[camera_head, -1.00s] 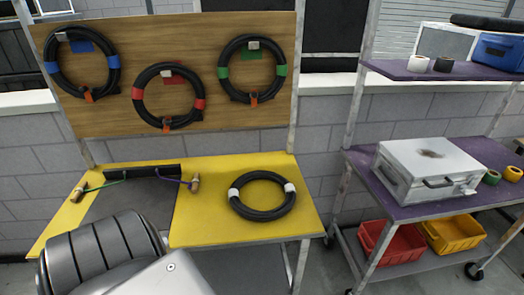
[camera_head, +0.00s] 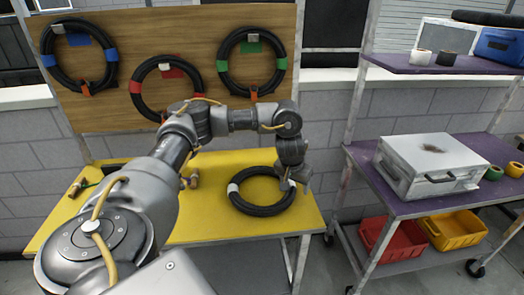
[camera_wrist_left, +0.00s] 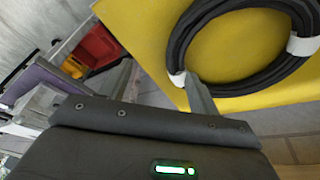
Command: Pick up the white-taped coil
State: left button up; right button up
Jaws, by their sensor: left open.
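The white-taped coil (camera_head: 252,207), a black ring with two white tape bands, lies flat on the yellow tabletop (camera_head: 210,234). My left gripper (camera_head: 292,184) is open at the coil's right side and partly covers the right tape band. In the left wrist view, the coil (camera_wrist_left: 180,40) fills the upper right, and one tape band (camera_wrist_left: 177,79) shows beside the right finger of my left gripper (camera_wrist_left: 160,88). I cannot tell whether the fingers touch the coil. My right gripper is not in view.
Coils with blue (camera_head: 80,90), red (camera_head: 140,100) and green (camera_head: 278,64) tape hang on the wooden board. A purple shelf (camera_head: 385,195) on the right holds a metal case (camera_head: 428,165). Red (camera_head: 385,243) and yellow (camera_head: 452,231) bins sit below.

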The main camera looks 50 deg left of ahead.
pick_arm(q)
jog(key=a+r+n, duration=0.2)
jog(key=a, duration=0.1)
jog(key=b, duration=0.2)
send_over(288, 193)
jog(key=s, duration=0.1)
jog(key=shift+m+g, duration=0.3)
jog(key=f, duration=0.5)
jog(key=shift+s+d+f, duration=0.15)
jog(key=shift+d+f, duration=0.15)
jog(key=shift+f, duration=0.1)
jog(key=shift+p+x, duration=0.75)
jog(key=shift+x, duration=1.9)
jog(key=shift+s, duration=0.25)
jog(key=shift+c, duration=0.3)
jog(key=shift+a+y, duration=0.1)
jog(key=shift+y, duration=0.2)
grip_shut()
jog(key=shift+w+r, duration=0.1)
